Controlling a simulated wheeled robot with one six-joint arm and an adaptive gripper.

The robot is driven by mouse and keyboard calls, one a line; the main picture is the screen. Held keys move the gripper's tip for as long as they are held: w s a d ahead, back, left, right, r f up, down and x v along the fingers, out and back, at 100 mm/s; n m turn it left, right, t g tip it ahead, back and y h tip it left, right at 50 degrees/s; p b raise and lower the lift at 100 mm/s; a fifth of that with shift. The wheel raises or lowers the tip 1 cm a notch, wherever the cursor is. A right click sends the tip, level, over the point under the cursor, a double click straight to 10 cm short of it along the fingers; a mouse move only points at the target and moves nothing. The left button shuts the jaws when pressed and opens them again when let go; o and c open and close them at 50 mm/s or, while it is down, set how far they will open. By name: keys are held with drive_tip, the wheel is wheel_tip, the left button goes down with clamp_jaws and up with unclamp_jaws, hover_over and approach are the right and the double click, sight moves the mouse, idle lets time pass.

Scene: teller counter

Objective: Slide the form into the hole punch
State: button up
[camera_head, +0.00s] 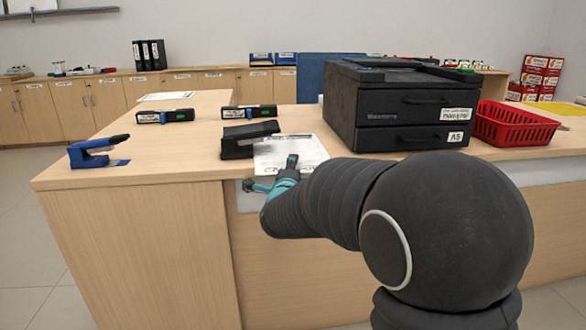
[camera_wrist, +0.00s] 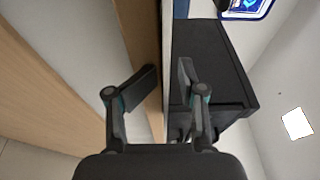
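The form (camera_head: 305,150), a white printed sheet, lies flat at the counter's front edge. Its left edge is close to the black hole punch (camera_head: 238,142); I cannot tell whether any of it is in the slot. My gripper (camera_head: 270,176) is at the form's near edge, one finger over the sheet and the other lower, in front of the counter edge. In the wrist view my gripper (camera_wrist: 164,85) has its fingers apart, with a thin pale strip between them, perhaps the form edge-on. I see no firm contact with either finger.
A black printer (camera_head: 400,105) stands right of the form, with a red basket (camera_head: 515,124) beyond it. Two labelled black items (camera_head: 165,116) (camera_head: 249,111) lie behind. The left front of the counter (camera_head: 180,160) is clear.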

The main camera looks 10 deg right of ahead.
drive_tip(key=shift+r, duration=0.25)
drive_tip(key=shift+s+a, duration=0.15)
drive_tip(key=shift+s, duration=0.4)
drive_tip(key=v, duration=1.1)
drive_tip(key=a+f+n+g+y, duration=0.3)
drive_tip(key=a+f+n+y, duration=0.2)
drive_tip(key=a+f+n, duration=0.25)
drive_tip(key=s+a+f+n+g+y, duration=0.25)
drive_tip(key=s+f+n+g, duration=0.3)
drive_tip(key=s+n, duration=0.4)
drive_tip(key=s+d+r+n+g+h+p, duration=0.1)
drive_tip(key=s+d+r+n, duration=0.1)
drive_tip(key=s+d, duration=0.7)
drive_tip(key=s+d+r+n+g+h+p, duration=0.1)
drive_tip(key=s+d+r+g+h, duration=0.1)
drive_tip(key=s+d, duration=0.6)
drive_tip(key=shift+s+d+r+n, duration=0.4)
drive_tip(key=shift+s+r, duration=0.3)
drive_tip(key=shift+s, duration=0.4)
